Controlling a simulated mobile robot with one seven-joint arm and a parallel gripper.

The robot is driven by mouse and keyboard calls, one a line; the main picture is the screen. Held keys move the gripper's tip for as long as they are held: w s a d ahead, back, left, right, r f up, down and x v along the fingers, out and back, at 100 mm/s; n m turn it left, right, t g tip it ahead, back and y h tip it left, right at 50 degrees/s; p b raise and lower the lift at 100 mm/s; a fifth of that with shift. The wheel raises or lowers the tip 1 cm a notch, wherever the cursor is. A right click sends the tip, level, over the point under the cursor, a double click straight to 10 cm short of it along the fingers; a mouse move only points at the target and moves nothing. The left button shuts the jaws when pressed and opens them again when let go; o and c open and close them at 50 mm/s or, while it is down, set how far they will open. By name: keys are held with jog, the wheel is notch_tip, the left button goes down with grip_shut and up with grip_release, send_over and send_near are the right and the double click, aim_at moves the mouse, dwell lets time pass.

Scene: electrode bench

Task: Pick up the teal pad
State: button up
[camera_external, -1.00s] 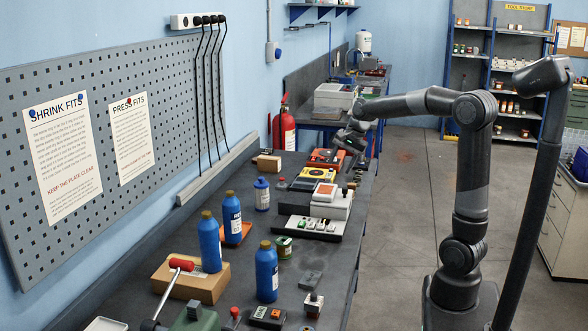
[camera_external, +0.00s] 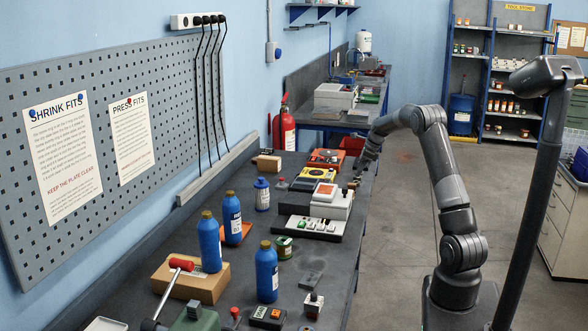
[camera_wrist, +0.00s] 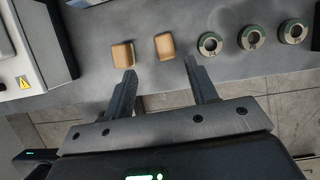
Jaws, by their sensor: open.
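I cannot make out a teal pad for certain in either view. My gripper (camera_external: 360,175) is at the right edge of the long bench, beyond the white and grey device; in the wrist view its two fingers (camera_wrist: 160,70) are apart with nothing between them. Two small tan blocks (camera_wrist: 123,55) (camera_wrist: 165,46) lie on the grey bench top just past the fingertips. Both blocks look apart from the fingers.
Three dark rings (camera_wrist: 210,44) (camera_wrist: 251,37) (camera_wrist: 293,31) lie in a row right of the blocks. A white and grey device (camera_external: 331,205) stands near the gripper, with a yellow box (camera_external: 316,174) and an orange-red case (camera_external: 326,157) beyond. Blue bottles (camera_external: 267,272) stand nearer the camera.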

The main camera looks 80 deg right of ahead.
aim_at(352, 184)
jog(key=x, duration=0.3)
jog(key=shift+w+f, duration=0.1)
jog(key=shift+f, duration=0.25)
jog(key=x, duration=0.5)
jog(key=shift+d+f, duration=0.15)
jog(key=shift+d, duration=0.15)
jog(key=c, duration=1.1)
